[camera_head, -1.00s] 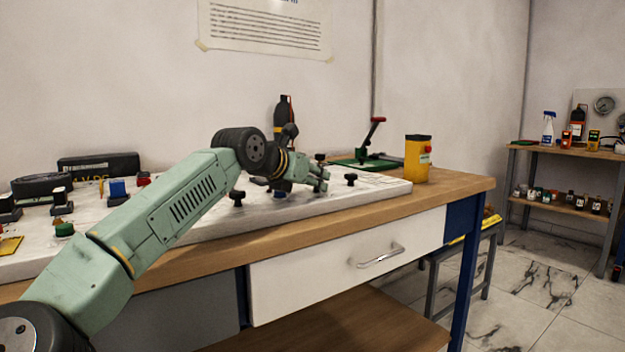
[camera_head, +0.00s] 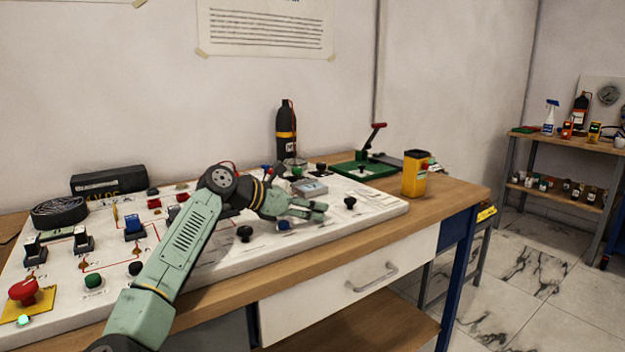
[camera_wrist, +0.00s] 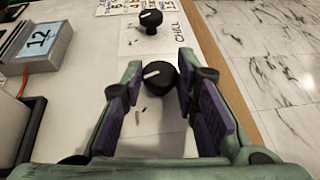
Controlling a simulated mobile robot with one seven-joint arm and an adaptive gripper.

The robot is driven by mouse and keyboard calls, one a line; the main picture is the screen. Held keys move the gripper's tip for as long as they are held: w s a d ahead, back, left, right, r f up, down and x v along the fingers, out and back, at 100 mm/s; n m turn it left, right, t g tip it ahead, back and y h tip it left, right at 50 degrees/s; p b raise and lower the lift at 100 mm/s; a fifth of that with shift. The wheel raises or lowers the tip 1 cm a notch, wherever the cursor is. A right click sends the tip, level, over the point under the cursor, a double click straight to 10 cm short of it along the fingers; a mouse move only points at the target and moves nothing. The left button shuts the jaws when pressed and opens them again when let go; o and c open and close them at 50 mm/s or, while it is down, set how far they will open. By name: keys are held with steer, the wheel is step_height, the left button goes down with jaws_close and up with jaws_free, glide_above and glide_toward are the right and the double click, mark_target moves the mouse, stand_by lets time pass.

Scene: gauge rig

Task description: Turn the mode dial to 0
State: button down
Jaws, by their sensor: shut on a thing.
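My gripper (camera_head: 322,209) reaches over the right part of the white panel (camera_head: 380,212). In the wrist view my gripper (camera_wrist: 160,70) is shut on a round black dial (camera_wrist: 160,77), one finger on each side. A white pointer line on its top points left in that view. I cannot read which setting it marks; no mode label shows beside it. The held dial is hidden or unclear in the head view. Another black dial (camera_wrist: 151,20) stands farther along, beside the word CHILL. It seems to be the black knob (camera_head: 350,202) just right of my gripper.
A grey display (camera_wrist: 38,50) reads 12, left of my fingers. The panel also carries a black knob (camera_head: 244,233), a red mushroom button (camera_head: 24,291) and several switches. A yellow box (camera_head: 415,174) and a green lever tool (camera_head: 364,169) stand behind. The marble floor is clear at right.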

steer(key=shift+w+r+m+g+h+p, duration=0.15)
steer(key=shift+m+g+h+p, duration=0.2)
steer(key=shift+m+g+p, duration=0.95)
steer(key=shift+w+r+m+g+h+p, duration=0.15)
steer(key=shift+g+h+p, duration=0.25)
steer(key=shift+p, duration=1.75)
steer(key=shift+f+m+g+p, duration=0.1)
steer(key=shift+m+g+p, duration=0.3)
steer(key=shift+p, duration=0.45)
steer(key=shift+f+m+g+p, duration=0.15)
steer(key=shift+m+g+p, duration=0.15)
steer(key=shift+p, duration=0.15)
steer(key=c, duration=1.3)
jaws_free()
steer(key=shift+a, duration=0.1)
steer(key=shift+f+b, duration=0.25)
steer(key=shift+b, duration=0.45)
